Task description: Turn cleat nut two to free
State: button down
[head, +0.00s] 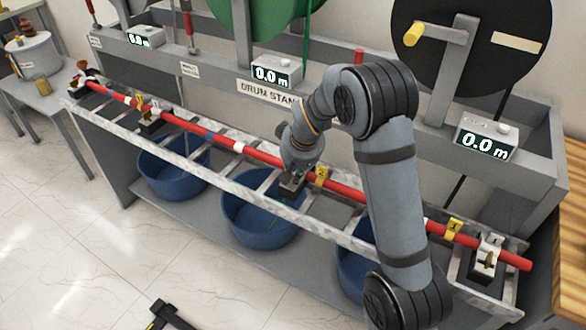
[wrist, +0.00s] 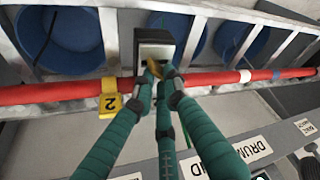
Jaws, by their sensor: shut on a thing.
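The cleat (wrist: 154,38) beside the yellow tag marked 2 (wrist: 109,104) is a pale block with a dark edge, across the red cable (wrist: 215,78). Its brass nut (wrist: 168,72) shows between the teal fingers of my gripper (wrist: 158,80), which are shut on it and partly cover it. In the head view, my gripper (head: 292,180) reaches down to the cable left of a yellow tag (head: 321,176). My wrist hides most of the cleat and all of the nut there.
The red cable (head: 215,138) runs along a metal ladder tray (head: 215,185). Another cleat with a brass nut (head: 487,258) stands at the right end, others to the left. Blue tubs (head: 258,225) sit below. Drum stand beam and meter boxes (head: 276,73) stand close behind.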

jog(key=n+b, duration=0.1)
jog(key=n, duration=0.1)
jog(key=n+y, duration=0.1)
jog(key=shift+w+f+n+g+b, duration=0.2)
jog(key=shift+n+g+b, duration=0.1)
jog(key=shift+n+b, duration=0.1)
jog(key=n+g+y+b, duration=0.1)
jog(key=n+b, duration=0.1)
jog(key=n, duration=0.2)
jog(key=shift+r, duration=0.2)
jog(key=shift+n, duration=0.3)
jog(key=c, duration=1.8)
grip_release()
jog(key=shift+g, duration=0.3)
jog(key=shift+o, duration=0.2)
jog(key=shift+r, duration=0.1)
jog(key=v, duration=1.2)
jog(key=shift+d, duration=0.15)
jog(key=shift+s+f, duration=0.1)
jog(key=shift+f, duration=0.15)
